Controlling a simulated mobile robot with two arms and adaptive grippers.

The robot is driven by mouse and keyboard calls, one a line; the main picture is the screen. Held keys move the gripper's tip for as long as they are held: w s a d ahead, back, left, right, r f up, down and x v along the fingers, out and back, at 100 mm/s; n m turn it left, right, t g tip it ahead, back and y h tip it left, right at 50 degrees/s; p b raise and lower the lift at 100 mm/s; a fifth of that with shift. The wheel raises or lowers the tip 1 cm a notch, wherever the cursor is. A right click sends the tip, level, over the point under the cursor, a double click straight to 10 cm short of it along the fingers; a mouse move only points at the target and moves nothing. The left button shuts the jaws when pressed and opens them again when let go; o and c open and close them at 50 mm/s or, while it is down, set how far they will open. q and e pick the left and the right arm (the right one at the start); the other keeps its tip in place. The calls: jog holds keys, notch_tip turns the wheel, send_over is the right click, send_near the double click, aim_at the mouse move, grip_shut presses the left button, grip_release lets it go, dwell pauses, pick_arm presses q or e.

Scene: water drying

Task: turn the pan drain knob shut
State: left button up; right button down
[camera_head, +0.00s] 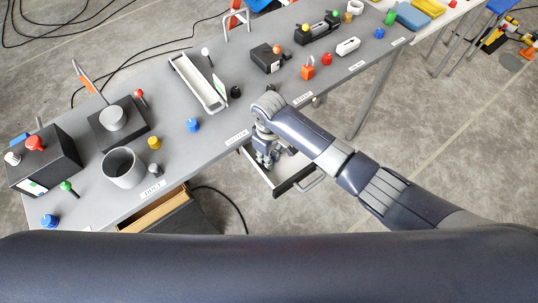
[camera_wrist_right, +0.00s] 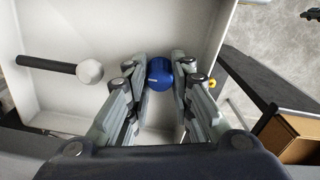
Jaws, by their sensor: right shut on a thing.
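My right gripper (camera_wrist_right: 160,75) has its fingers on both sides of a round blue knob (camera_wrist_right: 159,74) and is shut on it. The knob is over a pale, shallow pan (camera_wrist_right: 55,105) with raised walls. The fingers hide the knob's sides, and I cannot tell how far it is turned. In the head view my right gripper (camera_head: 267,158) points down beside the table's front edge, over the pulled-out pan (camera_head: 292,168), which has a grey bar handle. The knob cannot be made out there. My left gripper is not in view.
A dark rod with a grey ball end (camera_wrist_right: 88,71) reaches into the pan from the left in the wrist view. The grey table (camera_head: 190,165) carries a white trough (camera_head: 198,82), a grey cup (camera_head: 123,167) and several knobs. An open wooden drawer (camera_head: 158,208) is at left.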

jog(key=shift+n, duration=0.3)
jog(key=shift+r+n+p, duration=0.1)
jog(key=shift+n+p, duration=0.4)
jog(key=shift+n, duration=0.1)
jog(key=shift+n+p, duration=0.5)
jog(key=shift+n, duration=0.7)
jog(key=n, duration=0.4)
jog(key=shift+n+p, duration=0.3)
jog(key=shift+p, duration=0.1)
jog(key=n, duration=0.4)
jog(key=shift+n, duration=2.5)
